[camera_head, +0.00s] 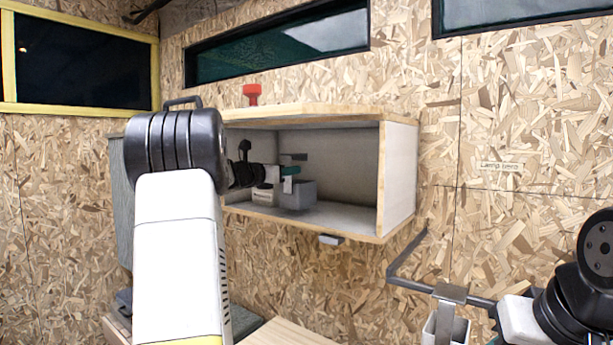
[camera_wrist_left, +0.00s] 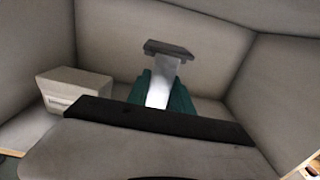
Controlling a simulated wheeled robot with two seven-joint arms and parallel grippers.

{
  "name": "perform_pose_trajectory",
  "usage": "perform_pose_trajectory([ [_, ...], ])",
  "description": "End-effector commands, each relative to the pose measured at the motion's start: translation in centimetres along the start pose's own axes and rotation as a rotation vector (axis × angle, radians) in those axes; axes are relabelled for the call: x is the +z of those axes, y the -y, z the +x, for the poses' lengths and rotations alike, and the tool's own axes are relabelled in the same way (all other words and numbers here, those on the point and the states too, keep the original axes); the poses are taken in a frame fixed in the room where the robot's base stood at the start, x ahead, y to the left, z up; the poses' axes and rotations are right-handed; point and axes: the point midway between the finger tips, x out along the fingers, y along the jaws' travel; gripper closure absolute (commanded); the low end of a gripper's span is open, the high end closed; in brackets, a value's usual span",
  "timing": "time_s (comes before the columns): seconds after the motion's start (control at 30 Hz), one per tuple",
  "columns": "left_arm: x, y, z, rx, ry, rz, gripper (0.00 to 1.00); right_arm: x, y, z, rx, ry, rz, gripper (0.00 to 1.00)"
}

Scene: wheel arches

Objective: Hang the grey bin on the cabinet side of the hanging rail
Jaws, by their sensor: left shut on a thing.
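The grey bin (camera_head: 299,196) is inside the open wall cabinet (camera_head: 398,180), near its floor; I cannot tell if it touches. Its flat hook top shows above the gripper and also in the left wrist view (camera_wrist_left: 168,50). My left gripper (camera_head: 289,171) has teal fingertips shut on the bin's pale metal strap, also seen in the left wrist view (camera_wrist_left: 160,95). The dark hanging rail (camera_head: 415,284) is on the wall right of and below the cabinet. My right gripper (camera_head: 498,328) is at the lower right, partly cut off; its jaws are unclear.
A pale box (camera_head: 265,197) stands left of the bin in the cabinet, also in the left wrist view (camera_wrist_left: 72,90). Another pale bin (camera_head: 446,328) hangs on the rail beside my right gripper. A red object (camera_head: 252,94) stands on the cabinet top. The rail's cabinet end looks clear.

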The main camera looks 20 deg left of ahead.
Motion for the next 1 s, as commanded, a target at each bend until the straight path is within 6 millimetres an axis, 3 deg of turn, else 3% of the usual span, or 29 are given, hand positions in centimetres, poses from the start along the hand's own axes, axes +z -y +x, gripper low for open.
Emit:
perform_pose_trajectory([
  [0.47,0.6,0.0,-0.3,0.0,0.0,0.001,1.0,0.0,0.0,0.0,0.0,0.0,0.0,0.78],
  [1.0,0.6,0.0,-5.6,0.002,0.001,0.0,1.0,0.0,0.0,0.0,0.0,0.0,0.0,0.78],
])
